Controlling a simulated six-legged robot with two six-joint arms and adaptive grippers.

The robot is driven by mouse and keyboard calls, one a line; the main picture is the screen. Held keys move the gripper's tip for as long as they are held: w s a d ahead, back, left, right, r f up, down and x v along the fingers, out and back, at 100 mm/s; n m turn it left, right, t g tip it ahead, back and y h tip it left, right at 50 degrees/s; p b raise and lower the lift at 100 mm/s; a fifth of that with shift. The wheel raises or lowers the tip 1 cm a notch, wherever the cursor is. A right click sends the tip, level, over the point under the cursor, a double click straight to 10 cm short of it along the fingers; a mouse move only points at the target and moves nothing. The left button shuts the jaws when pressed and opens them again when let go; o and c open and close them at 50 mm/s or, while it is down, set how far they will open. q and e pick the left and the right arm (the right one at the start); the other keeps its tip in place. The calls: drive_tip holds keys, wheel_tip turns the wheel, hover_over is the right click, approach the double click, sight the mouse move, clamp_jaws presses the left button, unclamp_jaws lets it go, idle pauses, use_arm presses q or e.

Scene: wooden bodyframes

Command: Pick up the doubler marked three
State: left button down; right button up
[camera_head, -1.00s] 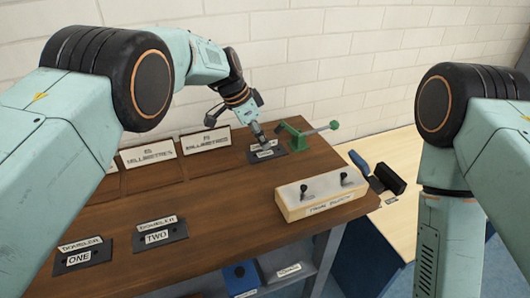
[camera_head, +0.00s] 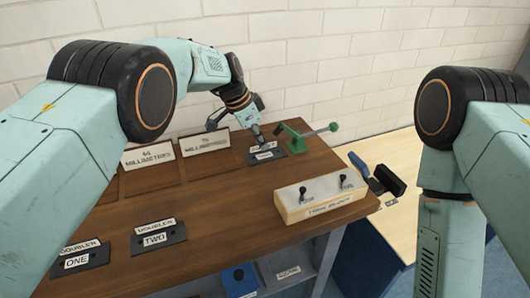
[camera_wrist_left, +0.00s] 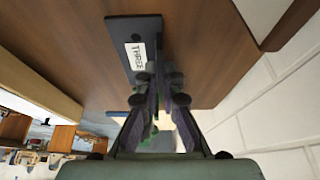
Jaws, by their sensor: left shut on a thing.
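The doubler marked three is a dark plate with a white label; it shows at the back of the wooden table in the head view (camera_head: 282,152). In the left wrist view its label reads THREE (camera_wrist_left: 137,55). My left gripper (camera_head: 257,138) reaches down onto it and is shut on it; its fingers also show in the left wrist view (camera_wrist_left: 160,78). I cannot tell whether the plate is clear of the tabletop. Doubler two (camera_head: 175,235) and doubler one (camera_head: 98,257) lie at the table's front left. My right gripper is out of view.
A pale block with two dark knobs (camera_head: 335,207) sits at the table's front right. Two signed panels (camera_head: 205,143) stand at the back by the wall. The table's middle is clear.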

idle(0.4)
use_arm(q)
wheel_tip(320, 180, up, 3)
drive_tip(key=shift+w+r+p, duration=0.15)
drive_tip(key=shift+p, duration=0.3)
drive_tip(key=shift+s+a+r, duration=0.15)
drive_tip(key=shift+s+a, duration=0.05)
drive_tip(key=shift+a, duration=0.1)
drive_tip(key=s+a, duration=0.2)
drive_tip(key=a, duration=0.3)
drive_tip(key=s+a+p, duration=0.1)
drive_tip(key=s+a, duration=0.1)
drive_tip(key=a, duration=0.3)
drive_tip(key=s+a, duration=0.2)
drive_tip(key=a, duration=0.4)
drive_tip(key=shift+s, duration=0.1)
drive_tip(key=shift+s+p, duration=0.1)
drive_tip(key=shift+p, duration=0.2)
drive_tip(key=shift+a, duration=0.1)
drive_tip(key=shift+a+r, duration=0.1)
drive_tip(key=shift+a, duration=0.1)
drive_tip(key=shift+s+a+r+p, duration=0.15)
drive_tip(key=shift+s+a+p, duration=0.1)
drive_tip(key=shift+a, duration=0.3)
drive_tip(key=shift+s+a+r+p, duration=0.1)
drive_tip(key=shift+s+a+r, duration=0.1)
drive_tip(key=shift+a, duration=0.3)
drive_tip(key=shift+s+a+r+p, duration=0.1)
drive_tip(key=shift+s+a+p, duration=0.15)
drive_tip(key=shift+a, duration=0.3)
